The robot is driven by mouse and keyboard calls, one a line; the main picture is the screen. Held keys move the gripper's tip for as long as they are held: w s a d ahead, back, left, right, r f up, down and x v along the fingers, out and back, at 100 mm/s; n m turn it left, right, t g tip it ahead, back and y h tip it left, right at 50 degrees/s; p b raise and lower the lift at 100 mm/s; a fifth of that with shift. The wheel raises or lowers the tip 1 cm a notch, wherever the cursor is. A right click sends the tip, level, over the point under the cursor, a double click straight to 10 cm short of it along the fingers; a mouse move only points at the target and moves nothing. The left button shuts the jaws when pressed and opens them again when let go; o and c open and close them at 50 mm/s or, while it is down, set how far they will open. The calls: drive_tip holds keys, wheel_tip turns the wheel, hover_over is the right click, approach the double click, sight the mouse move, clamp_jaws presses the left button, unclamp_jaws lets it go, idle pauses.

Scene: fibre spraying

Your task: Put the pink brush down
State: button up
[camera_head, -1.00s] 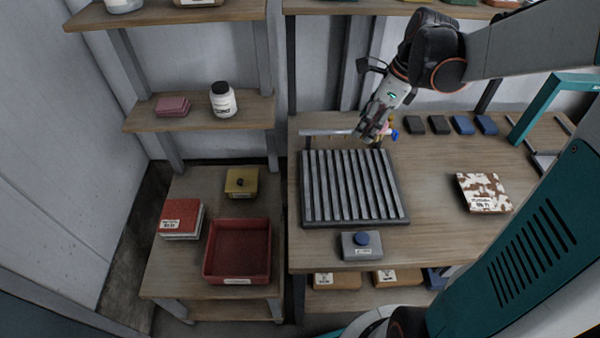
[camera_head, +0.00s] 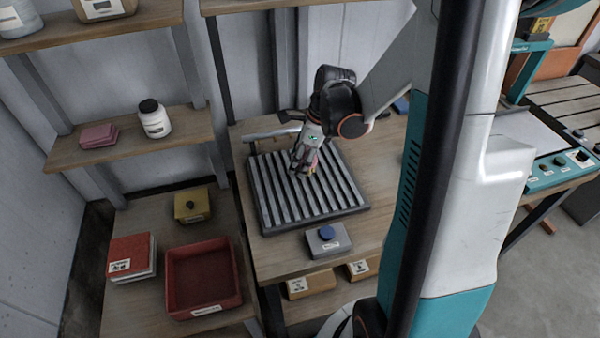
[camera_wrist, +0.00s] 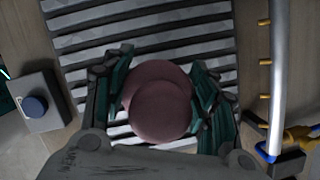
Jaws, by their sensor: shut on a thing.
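The pink brush (camera_wrist: 162,105) shows in the wrist view as a dull pink round shape between my fingers. My gripper (camera_wrist: 160,92) is shut on it. In the head view my gripper (camera_head: 304,168) points down over the grey slatted rack (camera_head: 270,205) on the workbench. Only a small bit of the brush shows there, so I cannot tell whether it touches the slats. The slatted rack (camera_wrist: 150,18) fills much of the wrist view below the brush.
A grey box with a blue button (camera_head: 328,241) stands at the rack's front edge. A metal rail (camera_wrist: 282,60) with yellow hooks runs along the back; a yellow and blue item (camera_wrist: 285,140) hangs at its end. A red tray (camera_head: 203,275) is on the lower table at left.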

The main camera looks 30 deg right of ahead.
drive_tip(key=shift+f+b, duration=0.8)
drive_tip(key=shift+f, duration=1.35)
drive_tip(key=shift+f, duration=0.25)
drive_tip(key=o, duration=0.8)
drive_tip(key=shift+s, duration=0.1)
drive_tip(key=o, duration=0.3)
drive_tip(key=p+v, duration=0.4)
drive_tip(key=v, duration=0.8)
drive_tip(key=shift+r, duration=0.25)
